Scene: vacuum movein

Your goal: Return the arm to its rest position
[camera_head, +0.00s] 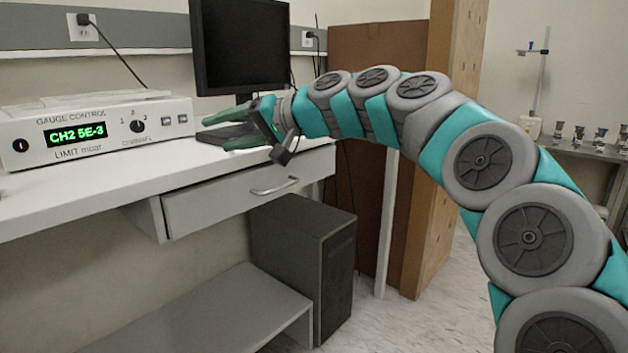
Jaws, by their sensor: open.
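My arm (490,157) is teal and grey. It rises from the lower right, arches over and reaches left toward the desk. My gripper (218,132) is at its end, over the right part of the desk, in front of the monitor's base. Its green fingers point left and are apart, with nothing seen between them. The gauge control box (95,125) stands on the desk to the left of the fingertips, with a gap between them. Its green display reads CH2 5E-3.
The white desk (60,197) has a drawer (235,200) under it. A black monitor (240,45) stands behind my gripper. A dark computer case (300,255) sits below. A large brown box (375,60) and wooden post stand behind my arm. Bare floor (400,320) shows below my arm.

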